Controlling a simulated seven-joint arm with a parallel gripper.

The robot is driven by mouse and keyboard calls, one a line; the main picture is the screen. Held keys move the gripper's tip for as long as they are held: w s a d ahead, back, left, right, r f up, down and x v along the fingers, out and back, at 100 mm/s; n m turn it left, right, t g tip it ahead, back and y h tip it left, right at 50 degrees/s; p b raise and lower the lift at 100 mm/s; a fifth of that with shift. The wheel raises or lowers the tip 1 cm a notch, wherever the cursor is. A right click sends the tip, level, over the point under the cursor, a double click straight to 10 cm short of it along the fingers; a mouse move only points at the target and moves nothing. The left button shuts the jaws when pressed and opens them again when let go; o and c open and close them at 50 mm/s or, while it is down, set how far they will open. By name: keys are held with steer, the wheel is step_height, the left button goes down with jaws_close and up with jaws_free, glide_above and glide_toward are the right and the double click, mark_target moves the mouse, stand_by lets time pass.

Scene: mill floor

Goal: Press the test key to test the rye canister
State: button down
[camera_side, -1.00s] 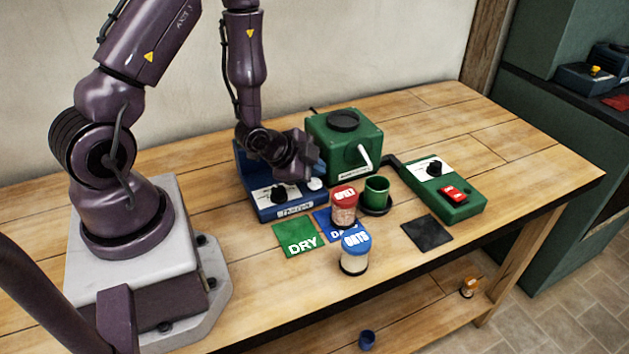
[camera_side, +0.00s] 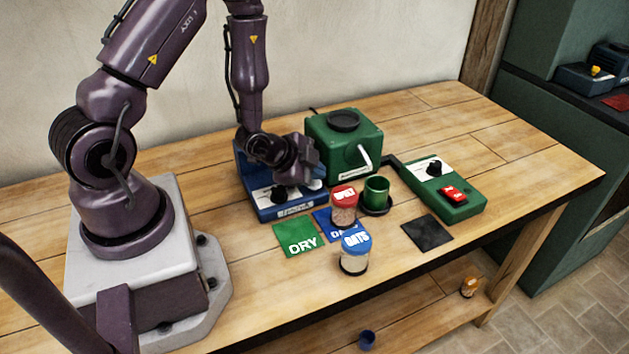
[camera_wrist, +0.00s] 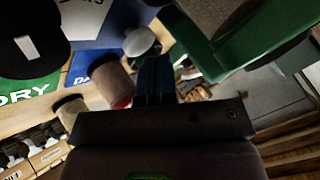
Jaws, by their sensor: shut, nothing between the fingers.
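The blue tester (camera_side: 290,208) stands in front of the wall, with a black knob (camera_side: 279,194) and a pale round key (camera_side: 316,184). My gripper (camera_side: 312,172) is shut and empty, low over the tester's right end beside the key. In the wrist view my shut fingers (camera_wrist: 155,78) show just beside the white round key (camera_wrist: 140,41); I cannot tell whether they touch it. I cannot make out a canister labelled rye. A red-lidded canister (camera_side: 343,207) and a blue-lidded canister marked OATS (camera_side: 355,252) stand in front of the tester.
A green mill (camera_side: 343,140) with a white handle stands behind a green cup (camera_side: 376,190). A green switch box (camera_side: 445,195) with a red switch is at right. Green DRY (camera_side: 297,238), blue and black (camera_side: 427,233) mats lie in front. An orange-lidded canister (camera_side: 469,287) is on the lower shelf.

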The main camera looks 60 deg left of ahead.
mark_target(315, 184)
steer(key=shift+f, duration=0.5)
stand_by(0.3)
steer(key=shift+r, duration=0.9)
steer(key=shift+r, duration=2.55)
